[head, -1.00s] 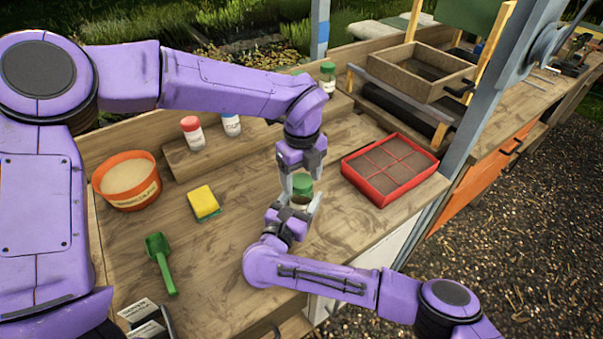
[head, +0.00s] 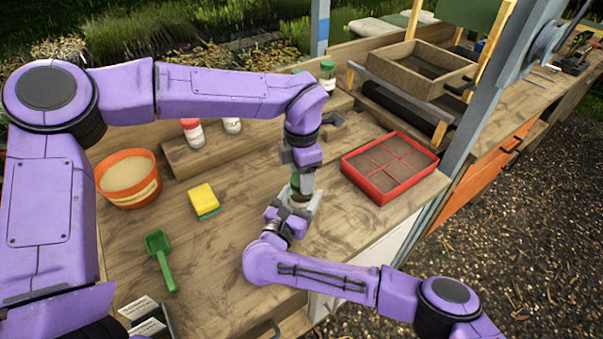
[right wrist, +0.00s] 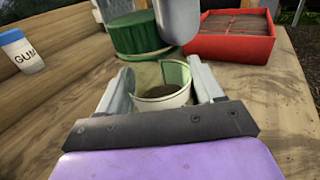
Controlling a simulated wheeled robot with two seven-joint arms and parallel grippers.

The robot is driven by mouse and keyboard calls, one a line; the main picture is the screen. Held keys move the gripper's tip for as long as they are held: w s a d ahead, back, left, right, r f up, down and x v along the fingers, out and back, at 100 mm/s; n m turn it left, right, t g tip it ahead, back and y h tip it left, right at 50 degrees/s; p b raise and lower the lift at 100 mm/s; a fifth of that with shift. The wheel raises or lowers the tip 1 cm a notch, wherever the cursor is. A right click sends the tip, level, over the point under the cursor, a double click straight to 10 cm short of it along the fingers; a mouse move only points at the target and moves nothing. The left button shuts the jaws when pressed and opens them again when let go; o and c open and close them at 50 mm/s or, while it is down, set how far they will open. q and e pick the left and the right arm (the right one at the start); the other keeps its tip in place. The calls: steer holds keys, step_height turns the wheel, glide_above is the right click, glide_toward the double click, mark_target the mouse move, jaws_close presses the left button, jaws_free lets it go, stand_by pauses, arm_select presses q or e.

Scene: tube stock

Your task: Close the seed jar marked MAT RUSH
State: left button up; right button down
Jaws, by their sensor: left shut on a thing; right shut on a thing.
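My right gripper (right wrist: 163,95) is shut around an open jar (right wrist: 163,85) of dark contents above the bench. The jar's label is not readable. My left gripper (head: 303,190) comes down from above and is shut on a green lid (right wrist: 138,33). The lid is off the jar; in the right wrist view it is beyond the mouth and a little left. In the head view the lid (head: 294,183) is mostly hidden by the left gripper, whose fingers overlap the jar's far side. Whether lid and rim touch is unclear.
A red seed tray (head: 346,172) is right of the grippers. A yellow-green sponge (head: 203,196), green scoop (head: 160,258) and orange tub (head: 128,199) are left. Red-lidded (head: 192,134), GUM-labelled (right wrist: 23,52) and green-lidded (head: 327,72) jars stand behind.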

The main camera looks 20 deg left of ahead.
arm_select(q)
steer(key=shift+m, duration=0.5)
steer(key=o, duration=1.2)
steer(key=shift+o, duration=0.2)
step_height(320, 180, up, 12)
arm_select(e)
steer(key=shift+c, duration=0.4)
jaws_free()
